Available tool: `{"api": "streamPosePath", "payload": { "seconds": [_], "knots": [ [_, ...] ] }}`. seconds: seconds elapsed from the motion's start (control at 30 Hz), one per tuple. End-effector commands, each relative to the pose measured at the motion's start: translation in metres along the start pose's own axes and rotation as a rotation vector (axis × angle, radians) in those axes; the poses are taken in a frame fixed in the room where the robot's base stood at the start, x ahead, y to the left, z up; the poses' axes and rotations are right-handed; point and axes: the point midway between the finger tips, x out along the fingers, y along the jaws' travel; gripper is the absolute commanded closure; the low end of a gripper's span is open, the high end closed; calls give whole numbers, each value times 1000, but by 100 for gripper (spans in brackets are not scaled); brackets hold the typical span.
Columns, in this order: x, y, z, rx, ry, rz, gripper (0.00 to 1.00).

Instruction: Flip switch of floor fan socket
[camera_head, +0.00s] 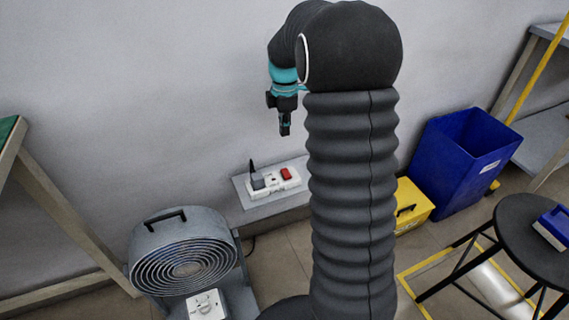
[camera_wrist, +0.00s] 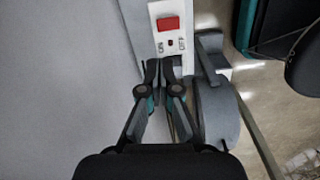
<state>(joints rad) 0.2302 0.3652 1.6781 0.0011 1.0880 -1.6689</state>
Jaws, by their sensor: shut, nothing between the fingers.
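A white socket strip (camera_head: 273,182) sits on a grey ledge along the wall, with a red switch (camera_head: 287,174) at its right end and a dark plug (camera_head: 257,183) with a cable at its left. The red switch also shows in the wrist view (camera_wrist: 168,23), near the top. The grey floor fan (camera_head: 186,262) stands on the floor at lower left. My gripper (camera_head: 285,132) hangs above the strip, pointing down, apart from it. In the wrist view my gripper (camera_wrist: 160,64) is shut and empty, its tips below the red switch in the picture and covering part of the strip.
Another white socket box (camera_head: 206,305) is in front of the fan. A yellow box (camera_head: 412,204) and a blue bin (camera_head: 463,165) stand to the right. A black stool (camera_head: 535,222) is at far right. The wall (camera_head: 130,110) is close behind the ledge.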

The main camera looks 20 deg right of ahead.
Motion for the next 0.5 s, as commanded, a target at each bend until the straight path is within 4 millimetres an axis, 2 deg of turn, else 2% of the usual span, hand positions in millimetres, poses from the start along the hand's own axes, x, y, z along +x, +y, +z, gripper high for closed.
{"api": "streamPosePath", "payload": {
  "seconds": [0.2,0.5],
  "knots": [
    [0,-2,0,-118,1,-6,100],
    [0,-2,0,-131,1,-6,100]
  ]
}}
